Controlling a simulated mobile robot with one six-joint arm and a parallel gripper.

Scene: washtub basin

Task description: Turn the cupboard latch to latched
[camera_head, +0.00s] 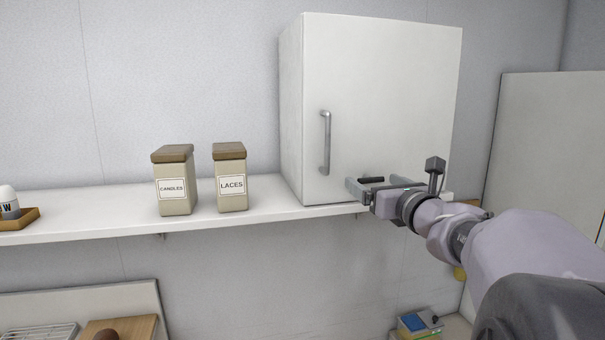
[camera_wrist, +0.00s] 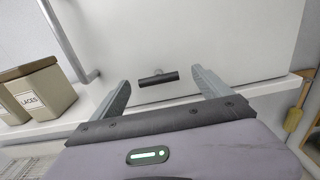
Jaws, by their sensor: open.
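The cupboard (camera_head: 385,100) is a white box on the shelf, with its door closed and a grey bar handle (camera_head: 325,142) on the door's left side. The latch (camera_wrist: 157,78) is a small black bar low on the door, lying nearly level in the wrist view. It also shows in the head view (camera_head: 371,180), just past my fingers. My gripper (camera_head: 357,190) is open in front of the lower door. In the wrist view its two fingers (camera_wrist: 160,90) stand wide apart on either side of the latch, and I see no contact with it.
The white shelf (camera_head: 110,212) runs under the cupboard. A candles jar (camera_head: 174,182) and a laces jar (camera_head: 230,178) stand left of the cupboard. A wooden tray (camera_head: 28,217) is at far left. A grey panel (camera_head: 545,140) stands at right.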

